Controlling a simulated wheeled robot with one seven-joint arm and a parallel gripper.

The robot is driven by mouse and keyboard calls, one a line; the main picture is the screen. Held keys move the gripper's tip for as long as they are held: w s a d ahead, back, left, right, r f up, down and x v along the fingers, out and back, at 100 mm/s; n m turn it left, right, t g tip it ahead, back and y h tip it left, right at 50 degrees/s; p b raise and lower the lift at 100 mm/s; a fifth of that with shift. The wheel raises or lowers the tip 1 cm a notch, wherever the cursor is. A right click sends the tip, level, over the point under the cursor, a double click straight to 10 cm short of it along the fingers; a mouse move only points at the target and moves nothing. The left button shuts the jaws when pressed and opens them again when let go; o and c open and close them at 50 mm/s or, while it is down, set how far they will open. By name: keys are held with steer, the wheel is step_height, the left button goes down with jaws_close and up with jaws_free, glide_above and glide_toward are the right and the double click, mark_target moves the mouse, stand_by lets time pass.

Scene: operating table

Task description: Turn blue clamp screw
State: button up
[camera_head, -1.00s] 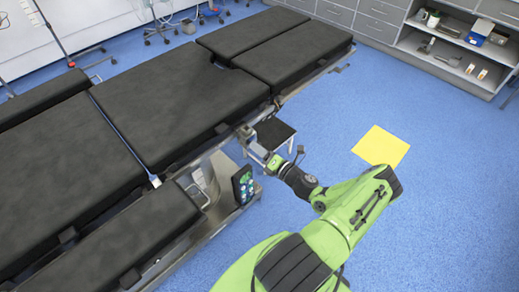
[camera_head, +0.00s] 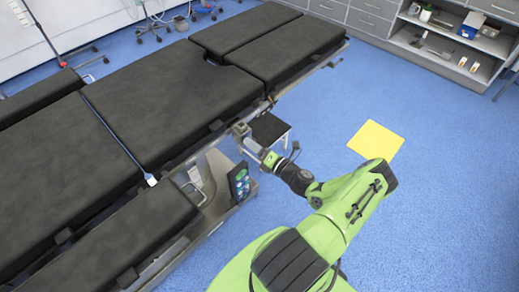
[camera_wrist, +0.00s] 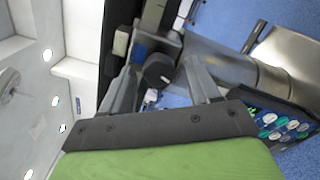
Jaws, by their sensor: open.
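A clamp (camera_head: 241,130) sits on the side rail of the operating table (camera_head: 165,95). In the wrist view a dark round knob (camera_wrist: 158,70) lies between the fingers, with a small blue part (camera_wrist: 141,53) beside it. I cannot tell for sure which of these is the blue clamp screw. My gripper (camera_head: 257,150) is at the table's near side, right by the clamp. In the wrist view my gripper (camera_wrist: 158,75) is open, with a finger on each side of the knob. Whether the fingers touch the knob cannot be told.
A small black stool (camera_head: 268,128) is behind my gripper. A yellow square (camera_head: 375,141) lies on open blue floor. Grey cabinets (camera_head: 365,22) line the back.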

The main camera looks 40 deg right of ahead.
steer(key=s+p, duration=0.1)
steer(key=s, duration=1.4)
steer(key=shift+s+d, duration=0.2)
steer(key=shift+s, duration=0.1)
